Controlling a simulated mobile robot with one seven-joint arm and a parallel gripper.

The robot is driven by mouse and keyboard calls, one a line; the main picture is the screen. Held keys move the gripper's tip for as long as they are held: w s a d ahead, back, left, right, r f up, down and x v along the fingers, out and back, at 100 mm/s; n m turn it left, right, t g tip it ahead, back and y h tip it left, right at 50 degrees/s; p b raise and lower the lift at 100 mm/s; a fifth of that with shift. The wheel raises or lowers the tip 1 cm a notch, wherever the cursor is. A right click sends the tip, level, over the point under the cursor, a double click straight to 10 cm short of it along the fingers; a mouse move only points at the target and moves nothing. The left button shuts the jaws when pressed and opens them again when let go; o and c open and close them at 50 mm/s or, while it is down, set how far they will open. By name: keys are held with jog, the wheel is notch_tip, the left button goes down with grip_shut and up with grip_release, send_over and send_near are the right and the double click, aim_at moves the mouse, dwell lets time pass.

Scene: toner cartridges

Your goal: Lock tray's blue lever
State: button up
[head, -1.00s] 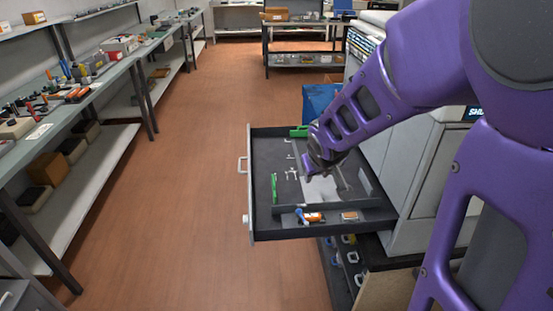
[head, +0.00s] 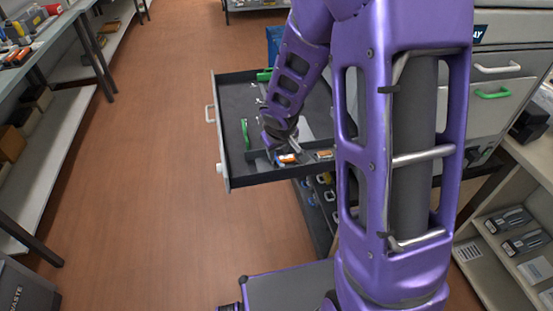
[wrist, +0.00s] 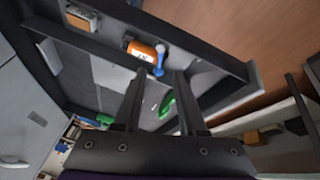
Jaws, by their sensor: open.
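The tray (head: 222,150) is a dark pulled-out drawer in the head view. Near its front edge sits an orange block (head: 287,159). In the wrist view the orange block (wrist: 141,51) has the blue lever (wrist: 160,60) beside it on the right. My gripper (head: 289,146) is over the front part of the tray, close to the orange block. In the wrist view my gripper (wrist: 158,75) is open, with two dark fingers pointing toward the lever. The lever shows in line with the gap between the fingertips; I cannot tell whether they touch it. My gripper partly covers it in the head view.
A second small orange-brown block (head: 324,154) sits right of the first. A green clip (head: 245,133) stands on the tray's left side. The tray's walls rise around these parts. The floor (head: 150,200) left of the tray is clear; shelves line the far left.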

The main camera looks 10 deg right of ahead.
aim_at(277, 160)
jog(key=b+x, duration=0.1)
jog(key=x, duration=0.5)
jog(key=shift+b, duration=0.3)
jog(key=shift+c, duration=0.2)
grip_shut()
